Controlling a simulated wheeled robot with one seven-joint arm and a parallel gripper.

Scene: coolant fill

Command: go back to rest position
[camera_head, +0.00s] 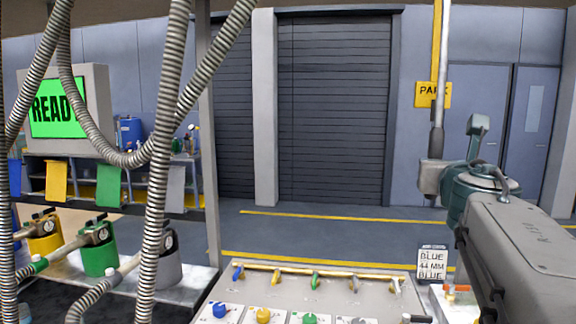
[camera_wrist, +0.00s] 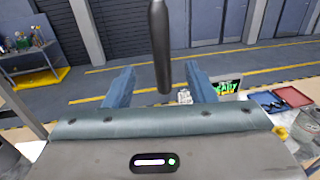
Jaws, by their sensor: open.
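My gripper (camera_wrist: 160,70) shows in the wrist view with its two blue fingers spread apart. A dark hanging rod (camera_wrist: 161,45) comes down in line with the gap between them. I cannot tell whether the rod is between the fingers or beyond them; no finger visibly touches it. In the head view my arm is at the right, raised above the floor, and a hanging pole (camera_head: 438,90) ends close to its wrist. A yellow PARK sign (camera_head: 432,94) is on the back wall behind the pole.
A panel (camera_head: 330,290) with coloured knobs and levers stands in front, beside a label card (camera_head: 432,263) reading BLUE 44 MM. Ribbed hoses (camera_head: 160,150) hang at left before a green READY screen (camera_head: 58,108) and coloured canisters (camera_head: 97,250). The floor behind is clear.

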